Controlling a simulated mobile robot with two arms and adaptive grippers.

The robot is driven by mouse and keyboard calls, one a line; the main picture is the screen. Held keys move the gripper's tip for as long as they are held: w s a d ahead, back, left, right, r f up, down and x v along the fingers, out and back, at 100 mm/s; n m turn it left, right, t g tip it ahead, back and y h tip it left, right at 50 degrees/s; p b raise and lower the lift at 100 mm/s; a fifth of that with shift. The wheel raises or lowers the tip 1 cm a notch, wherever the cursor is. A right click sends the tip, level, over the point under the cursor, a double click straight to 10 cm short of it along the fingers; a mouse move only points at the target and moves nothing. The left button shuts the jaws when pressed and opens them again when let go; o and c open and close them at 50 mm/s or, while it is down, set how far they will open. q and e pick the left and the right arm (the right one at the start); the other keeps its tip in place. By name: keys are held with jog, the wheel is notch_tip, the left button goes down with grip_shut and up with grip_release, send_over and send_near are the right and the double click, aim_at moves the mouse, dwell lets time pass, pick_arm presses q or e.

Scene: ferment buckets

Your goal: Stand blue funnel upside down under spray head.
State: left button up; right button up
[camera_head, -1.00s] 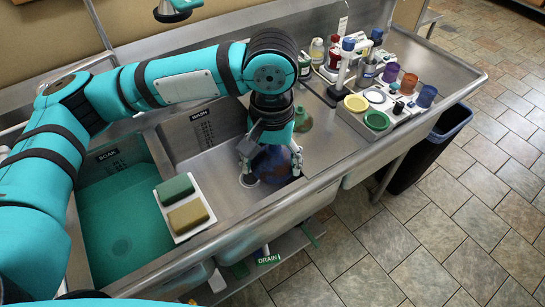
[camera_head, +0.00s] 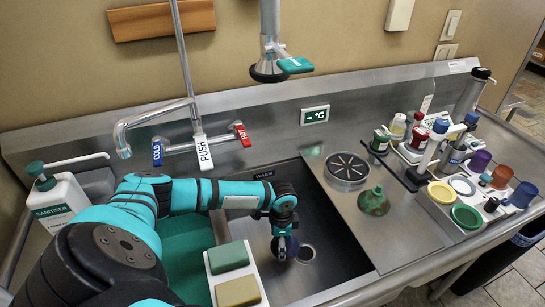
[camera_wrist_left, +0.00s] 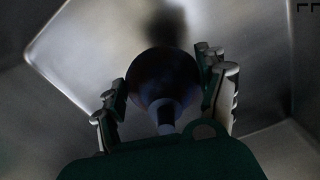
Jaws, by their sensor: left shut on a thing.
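My left gripper (camera_head: 284,240) is shut on the blue funnel (camera_head: 291,249) inside the metal wash basin. In the left wrist view the dark blue funnel (camera_wrist_left: 160,78) sits between the two fingers (camera_wrist_left: 166,92), its narrow stem towards the palm and its wide body away from it. The fingers hide part of the funnel in the head view. The spray head (camera_head: 268,70) hangs from a vertical pipe at the back wall, with a teal lever. Below and right of it, a round slotted dark plate (camera_head: 347,168) is set in the steel deck. My right gripper is out of view.
A green funnel (camera_head: 374,201) stands on the deck right of the basin. A white tray with sponges (camera_head: 232,270) lies left of my gripper. Bottles and coloured cups (camera_head: 467,217) crowd the right end. A tap (camera_head: 150,118) stands at the back left.

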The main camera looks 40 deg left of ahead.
aim_at(268, 257)
pick_arm(q)
jog(key=shift+m, duration=0.6)
jog(key=a, duration=0.1)
jog(key=s+a+f, duration=0.1)
jog(key=a+f, duration=0.1)
jog(key=shift+s+f, duration=0.2)
jog(key=shift+s, duration=0.15)
jog(key=shift+s+a+f, duration=0.1)
jog(key=shift+a+f, duration=0.1)
jog(key=shift+a, duration=0.05)
jog(key=shift+f+b, duration=0.15)
jog(key=shift+b, duration=0.15)
jog(key=shift+f, duration=0.2)
jog(key=shift+f+b, duration=0.55)
jog(key=shift+b, duration=0.25)
notch_tip(268, 257, down, 2)
jog(key=b, duration=0.2)
jog(key=shift+f+b, duration=0.15)
jog(key=shift+b, duration=0.2)
jog(key=shift+r+p, duration=0.2)
jog(key=shift+p, duration=0.2)
jog(key=shift+f, duration=0.15)
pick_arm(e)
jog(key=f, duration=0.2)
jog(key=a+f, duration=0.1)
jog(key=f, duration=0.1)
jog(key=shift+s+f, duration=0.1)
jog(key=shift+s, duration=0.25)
